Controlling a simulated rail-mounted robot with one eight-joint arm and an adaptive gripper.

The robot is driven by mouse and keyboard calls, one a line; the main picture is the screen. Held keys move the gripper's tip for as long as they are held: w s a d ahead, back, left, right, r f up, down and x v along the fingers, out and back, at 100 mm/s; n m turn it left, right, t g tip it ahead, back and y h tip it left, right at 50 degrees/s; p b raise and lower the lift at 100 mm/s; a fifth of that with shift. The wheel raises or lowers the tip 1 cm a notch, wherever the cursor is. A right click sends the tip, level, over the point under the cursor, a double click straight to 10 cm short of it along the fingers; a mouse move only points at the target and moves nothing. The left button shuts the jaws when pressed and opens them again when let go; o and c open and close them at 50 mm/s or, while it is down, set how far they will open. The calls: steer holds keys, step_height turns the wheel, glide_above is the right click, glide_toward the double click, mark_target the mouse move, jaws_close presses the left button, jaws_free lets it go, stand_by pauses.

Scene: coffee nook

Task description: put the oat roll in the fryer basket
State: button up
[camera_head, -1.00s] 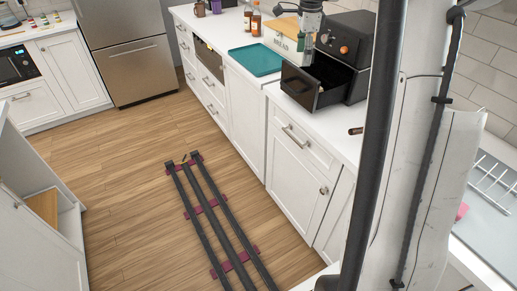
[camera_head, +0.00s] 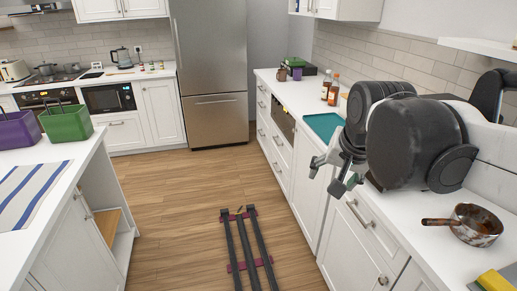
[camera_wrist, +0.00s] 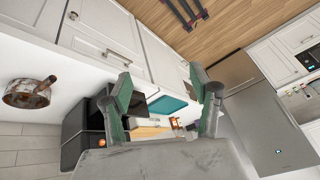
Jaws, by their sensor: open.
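My gripper (camera_head: 328,177) is open and empty over the right counter in the head view. Its two green-padded fingers stand wide apart in the wrist view (camera_wrist: 162,90). The black fryer (camera_wrist: 78,138) shows below and partly behind the left finger in the wrist view. Its dark basket drawer (camera_wrist: 133,101) appears pulled out, but its inside cannot be made out. In the head view my arm hides the fryer. I cannot make out an oat roll in either view.
A teal tray (camera_head: 322,126) lies on the right counter, with bottles (camera_head: 330,90) behind it. A rusty saucepan (camera_head: 474,225) stands nearer on that counter. Purple (camera_head: 14,128) and green (camera_head: 66,122) containers stand on the left counter.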

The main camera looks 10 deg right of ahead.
steer(key=s+a+f+n+t, duration=0.1)
steer(key=s+a+f+n, duration=0.4)
steer(key=s, duration=0.3)
steer(key=shift+s+a+f+n+t+y, duration=0.2)
steer(key=shift+s+f+n+t+y, duration=0.1)
steer(key=shift+f+n, duration=0.2)
step_height(320, 180, down, 2)
steer(key=shift+f+b, duration=0.25)
steer(key=shift+b, duration=0.95)
